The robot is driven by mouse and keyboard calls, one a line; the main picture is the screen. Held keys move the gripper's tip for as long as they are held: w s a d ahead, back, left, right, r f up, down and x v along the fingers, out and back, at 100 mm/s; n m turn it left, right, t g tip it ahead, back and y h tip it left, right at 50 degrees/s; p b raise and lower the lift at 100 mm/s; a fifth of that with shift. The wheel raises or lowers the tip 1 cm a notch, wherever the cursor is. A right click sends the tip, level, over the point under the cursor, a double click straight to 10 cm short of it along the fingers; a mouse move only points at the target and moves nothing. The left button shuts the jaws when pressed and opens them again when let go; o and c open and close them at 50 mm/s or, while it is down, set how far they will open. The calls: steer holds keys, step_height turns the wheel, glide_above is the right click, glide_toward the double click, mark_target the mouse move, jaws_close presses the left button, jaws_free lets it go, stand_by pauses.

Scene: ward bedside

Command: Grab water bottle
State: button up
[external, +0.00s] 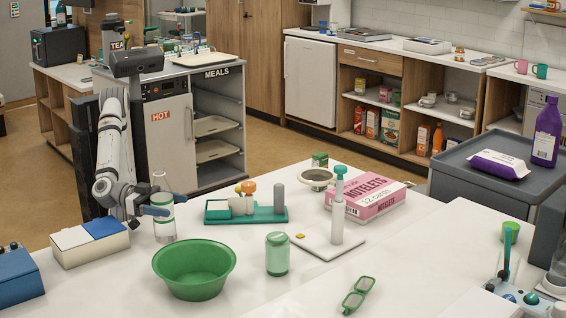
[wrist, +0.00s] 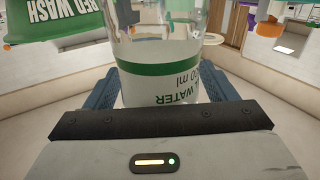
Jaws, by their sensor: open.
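The water bottle (external: 164,210) is clear with a green-and-white label and stands upright on the white table at the left. In the wrist view the bottle (wrist: 158,75) fills the middle, with "WATER" on its label upside down. My gripper (external: 157,207) is at the bottle's label height, its fingers around the bottle's sides. In the wrist view my blue fingers (wrist: 158,88) lie on either side of the bottle, and the jaws are open. The fingertips are partly hidden behind the bottle.
A green basin (external: 195,272) stands just in front and to the right of the bottle. A blue-and-white box (external: 90,243) lies to its left. A teal tray (external: 246,215) with small items and a green jar (external: 278,254) stand to the right.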

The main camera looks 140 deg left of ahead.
steer(key=c, duration=1.2)
steer(key=shift+c, duration=0.2)
steer(key=shift+r, duration=0.2)
